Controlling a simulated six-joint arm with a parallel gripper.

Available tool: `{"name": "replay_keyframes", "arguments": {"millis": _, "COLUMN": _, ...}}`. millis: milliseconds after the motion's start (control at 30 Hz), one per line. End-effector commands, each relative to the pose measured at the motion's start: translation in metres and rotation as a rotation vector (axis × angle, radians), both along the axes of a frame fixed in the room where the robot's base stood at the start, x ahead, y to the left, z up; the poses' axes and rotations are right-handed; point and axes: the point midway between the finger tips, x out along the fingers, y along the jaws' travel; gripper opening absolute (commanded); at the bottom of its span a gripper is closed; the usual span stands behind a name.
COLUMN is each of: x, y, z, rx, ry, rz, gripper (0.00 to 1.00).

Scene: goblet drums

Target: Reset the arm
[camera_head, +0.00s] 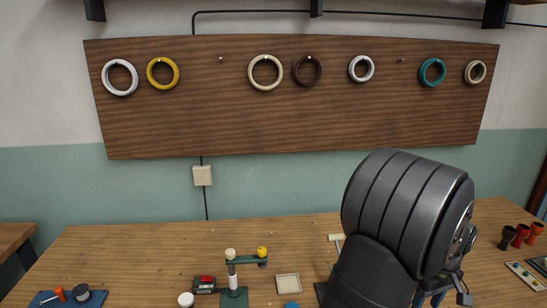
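My arm's thick dark grey link (405,215) fills the lower right of the head view, in front of the table and the board's lower right edge. I see no gripper fingers; the gripper is hidden behind the arm or outside the frame. Three small goblet-shaped drums stand at the table's right end: a dark one (507,237), a dark red one (521,235) and an orange-red one (535,232). The wooden wall board (200,120) carries several rings on pegs, among them a yellow ring (151,75), a brown ring (296,73) and a teal ring (424,74).
The table's back left is clear.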

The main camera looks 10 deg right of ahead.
Motion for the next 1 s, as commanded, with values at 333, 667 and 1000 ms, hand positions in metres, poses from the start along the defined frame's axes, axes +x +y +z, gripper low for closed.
{"name": "replay_keyframes", "arguments": {"millis": 333, "x": 0.000, "y": 0.000, "z": 0.005, "rx": 0.005, "ry": 0.003, "rz": 0.000, "gripper": 0.49}}
{"name": "replay_keyframes", "arguments": {"millis": 667, "x": -0.001, "y": 0.003, "z": -0.062, "rx": 0.004, "ry": 0.004, "rz": 0.000, "gripper": 0.49}}
{"name": "replay_keyframes", "arguments": {"millis": 1000, "x": -0.001, "y": 0.006, "z": -0.130, "rx": 0.004, "ry": 0.003, "rz": 0.000, "gripper": 0.49}}
